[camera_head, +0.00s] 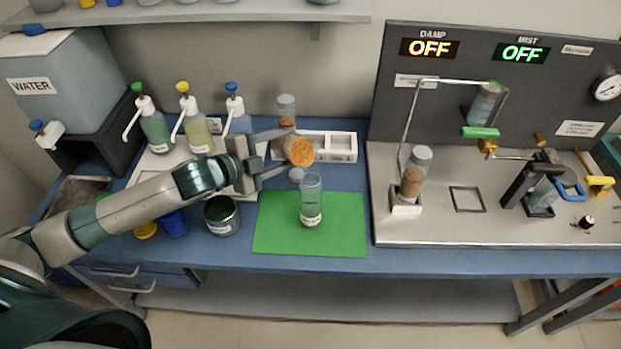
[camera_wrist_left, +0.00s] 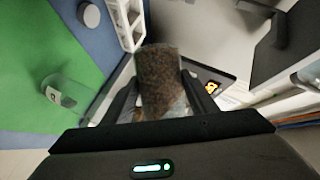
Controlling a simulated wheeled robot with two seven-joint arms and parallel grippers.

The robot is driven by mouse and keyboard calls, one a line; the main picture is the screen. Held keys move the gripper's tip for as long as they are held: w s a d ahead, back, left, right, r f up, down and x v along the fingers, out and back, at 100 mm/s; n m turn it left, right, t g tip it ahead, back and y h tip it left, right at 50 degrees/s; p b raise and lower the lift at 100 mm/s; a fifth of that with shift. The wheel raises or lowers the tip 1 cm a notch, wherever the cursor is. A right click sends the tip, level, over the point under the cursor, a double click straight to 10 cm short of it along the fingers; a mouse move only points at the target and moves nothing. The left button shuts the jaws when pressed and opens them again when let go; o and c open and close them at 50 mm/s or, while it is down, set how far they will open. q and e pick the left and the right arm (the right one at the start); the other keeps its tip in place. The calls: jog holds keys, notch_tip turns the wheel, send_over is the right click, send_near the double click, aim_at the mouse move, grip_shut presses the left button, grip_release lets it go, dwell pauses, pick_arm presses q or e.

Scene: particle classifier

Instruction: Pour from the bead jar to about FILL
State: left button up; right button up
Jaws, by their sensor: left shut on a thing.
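My left gripper (camera_head: 285,152) is shut on the bead jar (camera_head: 301,151), a clear jar with orange-brown beads. The jar is tilted, with its round orange end toward the head camera. In the left wrist view the jar (camera_wrist_left: 160,80) sits between the two fingers, full of brown grains. A clear upright vessel (camera_head: 311,198) with a small white label stands on the green mat (camera_head: 275,225), below and slightly right of the jar, apart from it. It also shows in the left wrist view (camera_wrist_left: 67,92). I see no beads in it, and cannot read a FILL mark. My right gripper is out of view.
A grey round lid (camera_head: 296,174) lies behind the mat. A white rack (camera_head: 340,147) and another jar (camera_head: 286,105) stand behind. A dark can (camera_head: 221,215) and several pump bottles are left. A steel panel bench (camera_head: 450,225) with a jar (camera_head: 414,175) is right.

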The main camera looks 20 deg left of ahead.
pick_arm(q)
jog(key=shift+w, duration=0.2)
jog(key=shift+s+r+b, duration=0.15)
jog(key=shift+r+b, duration=0.1)
jog(key=shift+b, duration=0.1)
jog(key=shift+m+t, duration=0.3)
jog(key=shift+r+b, duration=0.15)
jog(key=shift+b, duration=0.15)
jog(key=shift+r, duration=0.15)
jog(key=shift+m+b, duration=0.3)
jog(key=shift+r, duration=0.15)
dwell(0.3)
jog(key=shift+d, duration=0.1)
